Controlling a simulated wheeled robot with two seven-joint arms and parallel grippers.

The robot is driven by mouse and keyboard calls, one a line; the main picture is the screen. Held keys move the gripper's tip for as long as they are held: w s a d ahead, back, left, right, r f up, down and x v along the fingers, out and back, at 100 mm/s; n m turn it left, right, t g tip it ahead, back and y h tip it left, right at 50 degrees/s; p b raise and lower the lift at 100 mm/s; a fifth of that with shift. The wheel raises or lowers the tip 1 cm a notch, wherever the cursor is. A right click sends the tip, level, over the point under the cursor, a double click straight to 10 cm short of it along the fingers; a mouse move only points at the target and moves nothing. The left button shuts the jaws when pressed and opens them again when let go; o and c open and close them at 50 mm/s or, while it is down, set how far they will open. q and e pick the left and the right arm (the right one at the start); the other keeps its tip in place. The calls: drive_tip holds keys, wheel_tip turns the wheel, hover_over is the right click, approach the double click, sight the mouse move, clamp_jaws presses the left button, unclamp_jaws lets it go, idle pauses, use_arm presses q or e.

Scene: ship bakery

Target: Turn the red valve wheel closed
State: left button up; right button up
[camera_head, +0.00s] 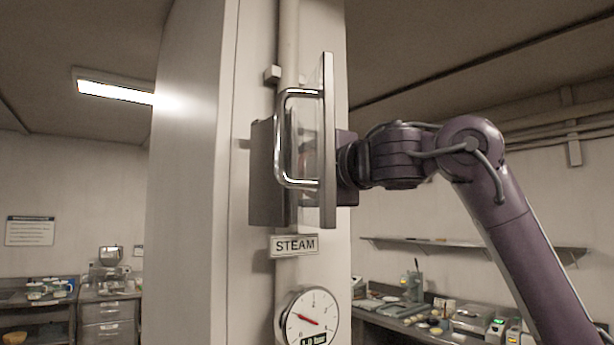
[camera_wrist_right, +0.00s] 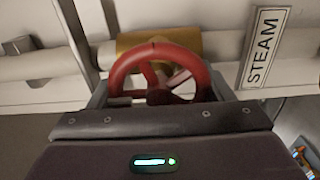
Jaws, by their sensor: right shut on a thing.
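The red valve wheel (camera_wrist_right: 160,62) shows large in the right wrist view, in front of a brass-coloured valve body (camera_wrist_right: 190,42) on a pale pipe. My right gripper (camera_wrist_right: 158,98) is at the wheel's near side, shut on it; the gripper's body hides the wheel's lower rim. In the head view my right arm reaches in from the right and ends behind a clear door panel (camera_head: 328,140). Only a faint patch of red shows through the panel there. My left gripper is not in view.
The door with its chrome handle (camera_head: 283,140) stands open at a grey box (camera_head: 264,172) on the column. Below are a STEAM sign (camera_head: 294,246) and a round gauge (camera_head: 312,318). Worktops with equipment stand far left and far right.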

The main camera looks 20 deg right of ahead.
idle(0.4)
drive_tip(key=o, duration=1)
drive_tip(key=shift+w, duration=0.15)
drive_tip(key=shift+c, duration=0.2)
drive_tip(key=b+v, duration=0.4)
drive_tip(key=v, duration=0.4)
drive_tip(key=shift+w+a, duration=0.1)
